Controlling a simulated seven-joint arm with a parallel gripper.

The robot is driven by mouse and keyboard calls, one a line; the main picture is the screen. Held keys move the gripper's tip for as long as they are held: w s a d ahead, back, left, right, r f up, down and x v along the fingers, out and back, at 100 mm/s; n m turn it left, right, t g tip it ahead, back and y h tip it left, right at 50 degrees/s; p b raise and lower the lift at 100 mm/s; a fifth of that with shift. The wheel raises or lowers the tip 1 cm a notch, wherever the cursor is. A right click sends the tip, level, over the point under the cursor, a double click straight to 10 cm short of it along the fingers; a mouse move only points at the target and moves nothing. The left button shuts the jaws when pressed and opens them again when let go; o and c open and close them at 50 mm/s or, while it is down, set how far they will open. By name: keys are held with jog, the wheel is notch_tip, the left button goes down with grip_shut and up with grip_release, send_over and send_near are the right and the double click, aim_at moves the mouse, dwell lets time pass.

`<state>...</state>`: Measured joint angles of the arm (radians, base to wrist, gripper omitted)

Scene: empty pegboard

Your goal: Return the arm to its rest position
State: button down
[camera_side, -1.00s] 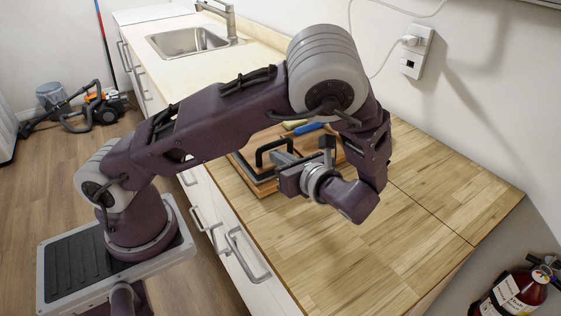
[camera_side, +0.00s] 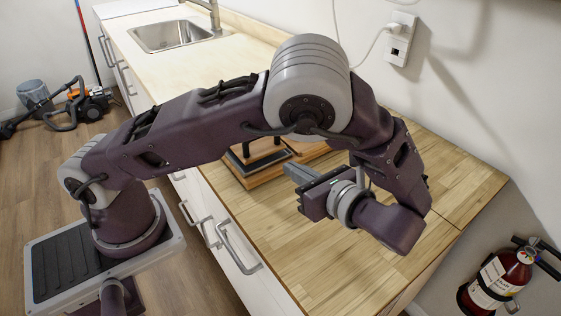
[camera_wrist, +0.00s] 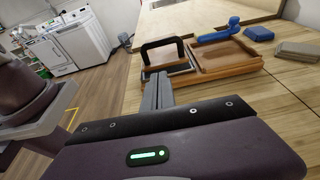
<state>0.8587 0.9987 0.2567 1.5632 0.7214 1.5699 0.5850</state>
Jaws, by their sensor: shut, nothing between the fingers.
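My gripper (camera_side: 296,172) is shut and empty above the wooden counter in the side view, its fingers pointing left toward the wooden board. In the wrist view my gripper (camera_wrist: 158,84) has its fingers together, pointing at the board. The wooden board (camera_wrist: 226,62) carries a dark plate with a black handle (camera_wrist: 163,50) on its left part. A blue tool (camera_wrist: 217,35) lies at its back edge. In the side view my arm partly hides the board (camera_side: 262,175), and the gripper is apart from it as far as I can tell.
The wooden counter (camera_side: 340,270) is clear in front of the gripper. A blue block (camera_wrist: 259,33) and a grey block (camera_wrist: 298,50) lie right of the board. A wall socket (camera_side: 399,40) with a cable is behind. A fire extinguisher (camera_side: 497,280) stands at lower right.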

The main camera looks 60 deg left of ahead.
jog(key=s+a+r+n+t+h, duration=0.2)
jog(key=s+r+n+t+h, duration=0.3)
jog(key=s+r+n+h, duration=0.9)
jog(key=shift+s+a+r+n+h, duration=0.4)
jog(key=shift+s+n, duration=0.75)
jog(key=shift+n, duration=1.05)
jog(key=shift+d, duration=0.1)
